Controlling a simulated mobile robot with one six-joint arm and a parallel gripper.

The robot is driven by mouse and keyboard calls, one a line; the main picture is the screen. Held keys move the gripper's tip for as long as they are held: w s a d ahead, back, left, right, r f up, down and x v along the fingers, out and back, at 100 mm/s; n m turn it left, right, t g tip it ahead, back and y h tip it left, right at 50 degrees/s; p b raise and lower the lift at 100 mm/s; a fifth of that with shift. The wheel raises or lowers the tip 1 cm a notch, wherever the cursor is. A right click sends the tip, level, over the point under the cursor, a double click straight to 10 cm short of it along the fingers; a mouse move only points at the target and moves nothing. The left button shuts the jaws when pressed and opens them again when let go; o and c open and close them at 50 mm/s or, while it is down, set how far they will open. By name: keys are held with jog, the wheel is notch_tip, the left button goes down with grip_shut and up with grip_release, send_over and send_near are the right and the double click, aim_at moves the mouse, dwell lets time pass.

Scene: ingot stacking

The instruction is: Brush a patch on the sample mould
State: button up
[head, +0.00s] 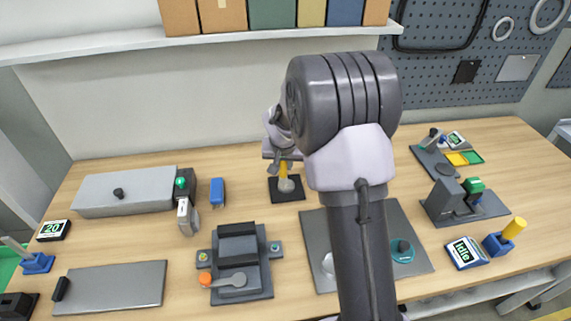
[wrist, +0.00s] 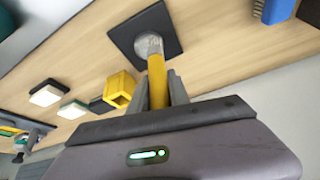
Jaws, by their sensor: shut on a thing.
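My gripper (wrist: 159,88) is shut on the yellow handle (wrist: 157,80) of a brush-like tool with a grey lower end. In the head view the yellow handle (head: 283,168) shows below my gripper (head: 282,156), at the back middle of the table. The tool's lower end is over a grey round spot on a black square plate (head: 278,197), which also shows in the wrist view (wrist: 172,39). I cannot tell whether the end touches it. The plate may be the sample mould; no label shows.
A grey fixture with an orange-knobbed lever (head: 232,281) stands front middle. A grey mat (head: 408,215) lies partly behind my arm. A long grey box (head: 125,192) and a blue block (head: 217,191) are left. A yellow box (wrist: 119,88) shows in the wrist view.

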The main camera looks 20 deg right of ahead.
grip_shut()
jog(key=shift+s+d, duration=0.2)
jog(key=shift+d, duration=0.45)
jog(key=shift+s+d, duration=0.2)
jog(key=shift+d, duration=0.4)
jog(key=shift+o, duration=1.9)
grip_release()
jog(key=shift+f, duration=0.1)
grip_shut()
jog(key=shift+r+p, duration=1.45)
jog(key=shift+r, duration=0.6)
